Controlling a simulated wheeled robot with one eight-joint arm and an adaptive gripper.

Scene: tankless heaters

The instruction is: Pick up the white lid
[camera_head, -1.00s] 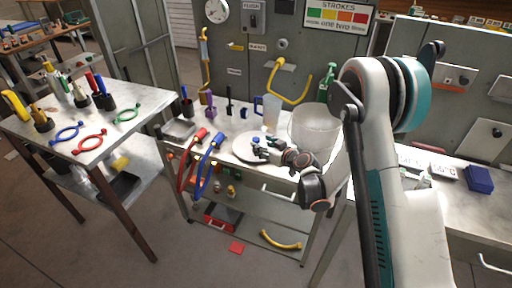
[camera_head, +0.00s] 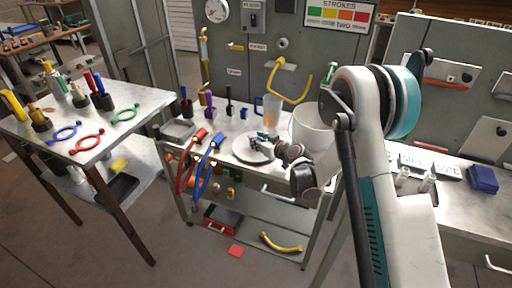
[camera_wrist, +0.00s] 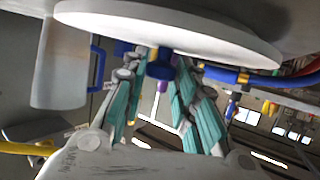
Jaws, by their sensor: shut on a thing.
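The white lid (camera_head: 243,152) is a round disc over the middle workbench in the head view. In the wrist view the lid (camera_wrist: 170,25) spans the top of the picture, with a blue knob (camera_wrist: 160,68) on it. My gripper (camera_head: 262,139) is at the lid's upper side, partly covering it. In the wrist view the teal fingers of my gripper (camera_wrist: 158,75) stand on either side of the knob, shut on it. I cannot tell whether the lid touches the bench.
A white bucket (camera_head: 311,122) stands right of the lid, close to my arm. A clear jug with a blue handle (camera_head: 271,112) stands behind it.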

